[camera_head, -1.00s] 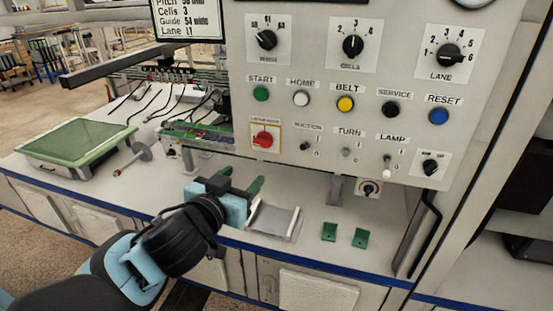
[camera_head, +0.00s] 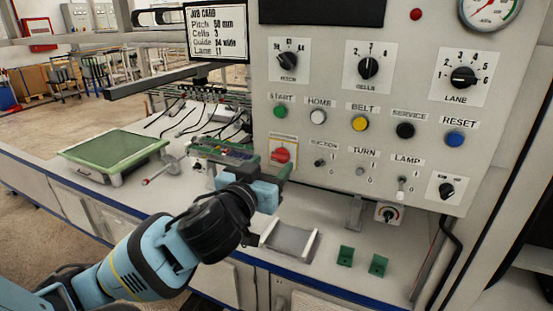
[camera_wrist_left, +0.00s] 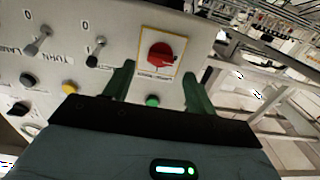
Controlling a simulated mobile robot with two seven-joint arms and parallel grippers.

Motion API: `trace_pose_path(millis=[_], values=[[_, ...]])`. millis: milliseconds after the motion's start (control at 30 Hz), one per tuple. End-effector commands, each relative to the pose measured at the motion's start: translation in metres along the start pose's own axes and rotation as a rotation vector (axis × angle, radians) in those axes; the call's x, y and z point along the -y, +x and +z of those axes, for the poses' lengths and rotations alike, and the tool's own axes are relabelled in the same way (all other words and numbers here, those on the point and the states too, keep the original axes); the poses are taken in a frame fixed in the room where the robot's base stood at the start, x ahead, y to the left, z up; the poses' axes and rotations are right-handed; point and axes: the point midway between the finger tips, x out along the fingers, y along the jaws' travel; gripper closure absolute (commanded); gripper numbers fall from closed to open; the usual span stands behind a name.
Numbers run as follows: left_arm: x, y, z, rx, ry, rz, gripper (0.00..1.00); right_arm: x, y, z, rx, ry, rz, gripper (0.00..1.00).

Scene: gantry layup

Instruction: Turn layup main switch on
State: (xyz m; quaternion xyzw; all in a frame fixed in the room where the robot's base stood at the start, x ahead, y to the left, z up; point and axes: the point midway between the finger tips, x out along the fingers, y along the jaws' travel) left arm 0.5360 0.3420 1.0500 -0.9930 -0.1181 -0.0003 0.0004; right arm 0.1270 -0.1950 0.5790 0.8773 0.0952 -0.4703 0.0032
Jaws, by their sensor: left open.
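The main switch is a red rotary knob (camera_head: 281,155) on a white plate with a yellow border, at the lower left of the control panel. In the left wrist view the red knob (camera_wrist_left: 160,55) sits ahead of the fingers, between their lines; its small label is not readable. My left gripper (camera_head: 283,174) is open, with green fingers, just below and in front of the switch. In the left wrist view the two fingers (camera_wrist_left: 159,85) are apart with nothing between them. They look short of the knob. My right gripper is not in view.
The grey panel (camera_head: 330,125) carries several knobs, buttons and toggles close to the switch, including the green START button (camera_head: 280,111) and the SUCTION toggle (camera_head: 320,162). Below are a tray (camera_head: 290,240) and green brackets (camera_head: 345,256). A green-topped box (camera_head: 115,150) stands at left.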

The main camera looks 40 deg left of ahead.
Motion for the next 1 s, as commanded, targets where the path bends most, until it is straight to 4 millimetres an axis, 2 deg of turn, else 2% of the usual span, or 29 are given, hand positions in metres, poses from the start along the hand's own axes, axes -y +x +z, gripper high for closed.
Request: trace_pose_path(millis=[100,300,667,1000], values=[[0.001,0.018,-0.001,-0.001,0.001,-0.002,0.44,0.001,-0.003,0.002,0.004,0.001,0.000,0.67],[0.000,0.035,-0.001,-0.001,-0.001,0.000,0.44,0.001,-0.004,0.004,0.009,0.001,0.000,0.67],[0.000,0.039,0.000,0.001,-0.001,0.001,0.44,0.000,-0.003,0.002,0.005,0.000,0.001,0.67],[0.000,0.039,0.000,0.000,0.000,0.001,0.88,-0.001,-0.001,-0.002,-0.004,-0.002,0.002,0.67]])
